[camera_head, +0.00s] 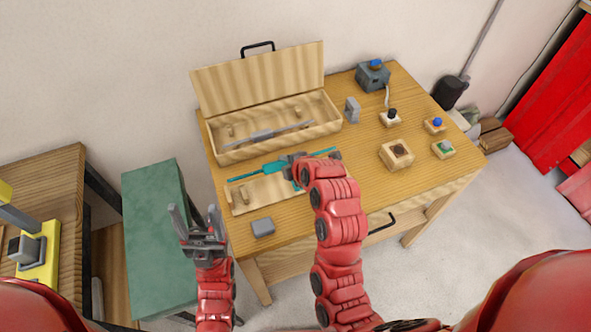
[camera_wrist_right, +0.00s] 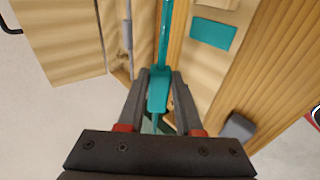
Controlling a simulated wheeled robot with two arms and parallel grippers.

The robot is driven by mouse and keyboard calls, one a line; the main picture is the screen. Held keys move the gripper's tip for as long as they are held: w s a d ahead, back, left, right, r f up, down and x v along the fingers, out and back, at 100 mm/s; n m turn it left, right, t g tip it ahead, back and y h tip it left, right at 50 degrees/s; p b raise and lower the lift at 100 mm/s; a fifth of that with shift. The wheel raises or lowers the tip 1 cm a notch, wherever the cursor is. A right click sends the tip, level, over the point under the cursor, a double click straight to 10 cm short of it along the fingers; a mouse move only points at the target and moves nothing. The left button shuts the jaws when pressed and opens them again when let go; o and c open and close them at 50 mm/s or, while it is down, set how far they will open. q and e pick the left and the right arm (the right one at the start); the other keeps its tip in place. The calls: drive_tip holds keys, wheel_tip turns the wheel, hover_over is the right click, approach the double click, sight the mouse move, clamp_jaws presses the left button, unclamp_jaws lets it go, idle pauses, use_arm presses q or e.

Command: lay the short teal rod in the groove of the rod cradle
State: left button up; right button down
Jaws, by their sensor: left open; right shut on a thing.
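A teal rod (camera_head: 245,177) with a thicker middle crosses above or along the back edge of a light wooden board (camera_head: 268,194); contact with the board is unclear. My right gripper (camera_head: 292,163) is shut on the rod; in the right wrist view its fingers (camera_wrist_right: 159,82) close around the thick teal part (camera_wrist_right: 158,97). The board bears an upright wooden piece (camera_head: 244,196) and a teal patch (camera_wrist_right: 213,32); it may be the rod cradle, but I see no clear groove. My left gripper (camera_head: 186,218) is open and empty, in front of the table's left side.
An open wooden case (camera_head: 235,153) with a grey rod (camera_head: 268,133) stands behind the board, lid (camera_head: 258,78) raised. A grey block (camera_head: 263,227) sits at the front. A green-topped stand (camera_head: 155,225) is left.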

drive_tip(key=shift+w+d+f, duration=0.15)
drive_tip(key=shift+w+f, duration=0.05)
drive_tip(key=shift+f, duration=0.5)
wheel_tip(320, 180, down, 5)
drive_tip(key=shift+s+f+b, duration=0.1)
drive_tip(key=shift+b, duration=1.05)
drive_tip(key=shift+f, duration=0.25)
drive_tip(key=shift+r, duration=0.15)
